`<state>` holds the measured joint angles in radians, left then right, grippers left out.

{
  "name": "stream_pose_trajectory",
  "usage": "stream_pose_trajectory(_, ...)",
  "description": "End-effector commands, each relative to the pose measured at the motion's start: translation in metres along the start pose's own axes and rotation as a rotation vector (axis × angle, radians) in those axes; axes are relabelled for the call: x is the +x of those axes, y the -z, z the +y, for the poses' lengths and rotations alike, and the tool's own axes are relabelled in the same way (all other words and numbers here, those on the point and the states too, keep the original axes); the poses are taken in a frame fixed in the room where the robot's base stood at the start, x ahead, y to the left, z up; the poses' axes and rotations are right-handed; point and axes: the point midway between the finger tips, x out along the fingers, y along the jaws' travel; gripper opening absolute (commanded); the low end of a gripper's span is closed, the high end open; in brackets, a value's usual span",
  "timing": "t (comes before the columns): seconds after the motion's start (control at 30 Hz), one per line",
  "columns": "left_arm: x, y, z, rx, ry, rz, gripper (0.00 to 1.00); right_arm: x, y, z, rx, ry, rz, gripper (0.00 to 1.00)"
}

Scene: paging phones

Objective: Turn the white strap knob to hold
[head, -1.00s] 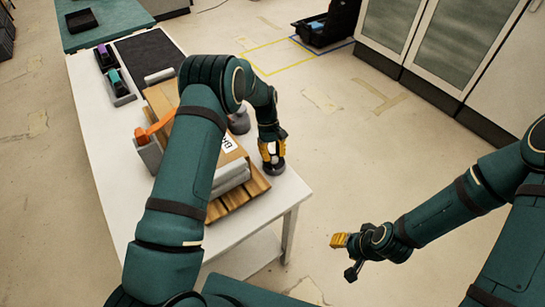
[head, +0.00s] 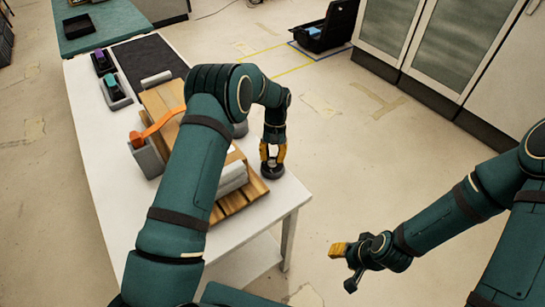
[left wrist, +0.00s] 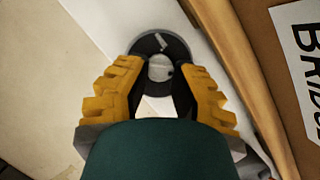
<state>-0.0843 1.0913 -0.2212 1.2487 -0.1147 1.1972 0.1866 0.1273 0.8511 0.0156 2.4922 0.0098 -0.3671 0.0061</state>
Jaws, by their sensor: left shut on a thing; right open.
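The white knob (left wrist: 159,69) sits on a dark round base (left wrist: 178,50) at the table's near right corner; the base also shows in the head view (head: 272,173). My left gripper (head: 272,158) points down over it and is shut on the knob, with a fingertip on either side. In the left wrist view a short pale mark lies on the base beyond the knob, near the top of the picture. I cannot read a setting there. My right gripper (head: 342,256) is open and empty, off the table over the floor.
A wooden pallet (head: 232,203) with a cardboard box and grey blocks stands beside the knob. An orange strap (head: 160,126) runs over it. Another grey knob (head: 241,129) is half hidden behind my left arm. Small handsets (head: 112,84) lie at the far left. The table's right edge is close.

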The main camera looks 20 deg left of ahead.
Motion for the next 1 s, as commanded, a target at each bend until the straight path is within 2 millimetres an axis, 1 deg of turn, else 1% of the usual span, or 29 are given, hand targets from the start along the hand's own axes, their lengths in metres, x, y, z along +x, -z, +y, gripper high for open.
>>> stream_pose_trajectory(0.03, 0.007, -0.004, 0.002, 0.008, 0.002, -0.019, 0.00, 0.001, 0.000, 0.000, 0.000, 0.000, 0.000, 0.43)
stream_pose_trajectory(0.37, 0.007, -0.004, 0.002, 0.009, 0.002, -0.019, 0.00, 0.001, 0.000, 0.000, 0.000, 0.000, 0.000, 0.43)
stream_pose_trajectory(0.4, 0.007, -0.004, 0.002, 0.009, 0.002, -0.019, 0.34, 0.001, 0.000, 0.000, 0.000, 0.000, 0.000, 0.43)
stream_pose_trajectory(0.47, 0.007, -0.003, 0.002, 0.008, 0.002, -0.018, 0.55, 0.001, 0.000, 0.000, 0.000, 0.000, 0.000, 0.43)
stream_pose_trajectory(0.5, 0.006, -0.003, 0.002, 0.008, 0.002, -0.016, 0.62, 0.001, 0.000, 0.000, 0.000, 0.000, 0.000, 0.43)
stream_pose_trajectory(0.83, 0.001, -0.001, 0.000, 0.005, 0.002, -0.006, 0.62, 0.000, 0.000, 0.000, 0.000, 0.000, 0.000, 0.43)
stream_pose_trajectory(0.93, -0.007, -0.001, 0.000, 0.005, 0.002, -0.003, 0.62, 0.000, 0.000, 0.000, 0.000, 0.000, 0.000, 0.43)
stream_pose_trajectory(1.0, -0.018, 0.000, 0.001, 0.005, 0.002, -0.003, 0.62, 0.000, 0.000, 0.000, 0.000, 0.000, 0.000, 0.43)
